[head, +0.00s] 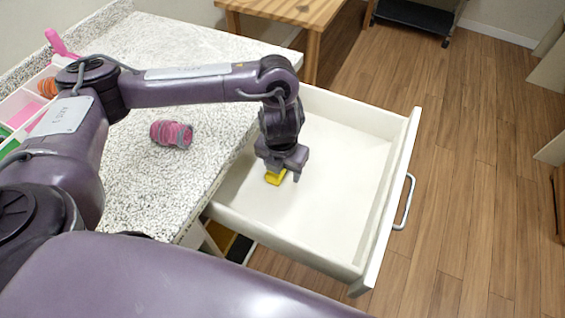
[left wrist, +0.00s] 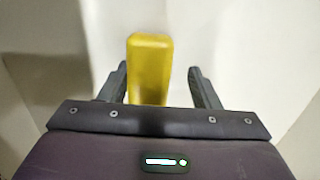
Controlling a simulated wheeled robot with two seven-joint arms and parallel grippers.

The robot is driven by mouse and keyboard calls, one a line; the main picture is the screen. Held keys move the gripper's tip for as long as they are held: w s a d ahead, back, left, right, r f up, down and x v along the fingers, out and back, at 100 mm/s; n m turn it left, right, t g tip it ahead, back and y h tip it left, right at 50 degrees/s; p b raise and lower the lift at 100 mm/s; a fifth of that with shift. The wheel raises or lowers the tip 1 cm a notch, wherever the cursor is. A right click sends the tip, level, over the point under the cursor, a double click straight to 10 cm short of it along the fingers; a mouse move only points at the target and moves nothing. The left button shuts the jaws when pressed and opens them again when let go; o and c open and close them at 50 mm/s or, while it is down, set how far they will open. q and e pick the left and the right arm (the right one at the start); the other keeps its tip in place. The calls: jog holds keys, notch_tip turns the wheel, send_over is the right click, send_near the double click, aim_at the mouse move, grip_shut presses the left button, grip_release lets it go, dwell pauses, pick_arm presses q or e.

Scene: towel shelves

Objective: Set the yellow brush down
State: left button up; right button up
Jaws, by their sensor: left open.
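The yellow brush (head: 275,178) is inside the open white drawer (head: 330,190), below my left gripper (head: 285,175). In the left wrist view the yellow brush (left wrist: 150,68) stands out between the two dark fingers of my left gripper (left wrist: 162,85). There is a gap on each side of it, wider on the right, so the gripper is open around it. The brush appears to be at the drawer floor, but I cannot tell its exact contact. Its lower part is hidden by the gripper body. My right gripper is not in view.
The speckled counter (head: 140,200) borders the drawer on the left. A pink and grey roll (head: 171,134) lies on it. A divided tray (head: 20,105) is at the far left. A wooden table (head: 290,12) stands behind. The rest of the drawer floor is clear.

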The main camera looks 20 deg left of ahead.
pick_arm(q)
jog(key=shift+r+p, duration=0.3)
notch_tip(320, 180, up, 12)
jog(key=p, duration=0.3)
jog(key=shift+s+f, duration=0.15)
jog(key=shift+s, duration=0.25)
jog(key=shift+p, duration=0.3)
